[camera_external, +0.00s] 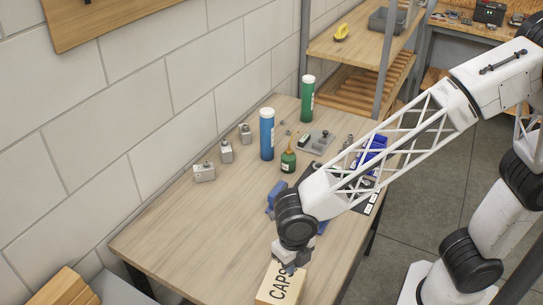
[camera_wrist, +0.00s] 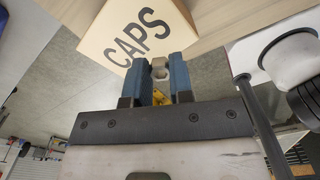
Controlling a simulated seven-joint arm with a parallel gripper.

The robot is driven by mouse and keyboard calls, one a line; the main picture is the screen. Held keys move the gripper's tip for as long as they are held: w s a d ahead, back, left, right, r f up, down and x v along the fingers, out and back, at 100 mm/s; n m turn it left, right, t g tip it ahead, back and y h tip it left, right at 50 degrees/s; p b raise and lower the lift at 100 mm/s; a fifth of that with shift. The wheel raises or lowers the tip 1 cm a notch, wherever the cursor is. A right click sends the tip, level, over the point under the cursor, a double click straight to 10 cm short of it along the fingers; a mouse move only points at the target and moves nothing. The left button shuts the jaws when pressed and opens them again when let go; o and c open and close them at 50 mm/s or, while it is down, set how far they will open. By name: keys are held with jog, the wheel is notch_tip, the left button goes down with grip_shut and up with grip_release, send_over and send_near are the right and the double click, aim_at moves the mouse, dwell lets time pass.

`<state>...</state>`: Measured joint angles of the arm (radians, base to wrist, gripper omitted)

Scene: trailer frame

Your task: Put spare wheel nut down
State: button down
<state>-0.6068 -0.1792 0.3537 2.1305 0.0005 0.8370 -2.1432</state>
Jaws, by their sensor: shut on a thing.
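My gripper (camera_wrist: 160,70) has two blue fingers closed on a small pale metal nut (camera_wrist: 160,66), the spare wheel nut, held between the fingertips. In the external view my gripper (camera_external: 289,266) points down at the front of the wooden table (camera_external: 180,240), right by a cardboard box marked CAPS (camera_external: 283,289). The nut is too small or hidden to make out there. The CAPS box also shows in the wrist view (camera_wrist: 115,22), just beyond the fingertips. I cannot tell whether the nut is over the box or only beside it.
A blue canister (camera_external: 267,134), a green canister (camera_external: 308,98) and a green bottle (camera_external: 288,158) stand toward the back. Several small metal blocks (camera_external: 204,172) sit near the wall. Blue items and a dark mat lie partly behind my arm. The table's front left is clear.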

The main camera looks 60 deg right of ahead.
aim_at(284, 278)
jog(key=shift+w+a+f, duration=0.1)
jog(key=shift+w+a, duration=0.5)
jog(key=shift+w, duration=0.25)
jog(key=shift+f, duration=0.1)
jog(key=shift+f, duration=1.65)
jog(key=shift+f, duration=0.15)
jog(key=c, duration=1)
grip_release()
notch_tip(284, 278, up, 12)
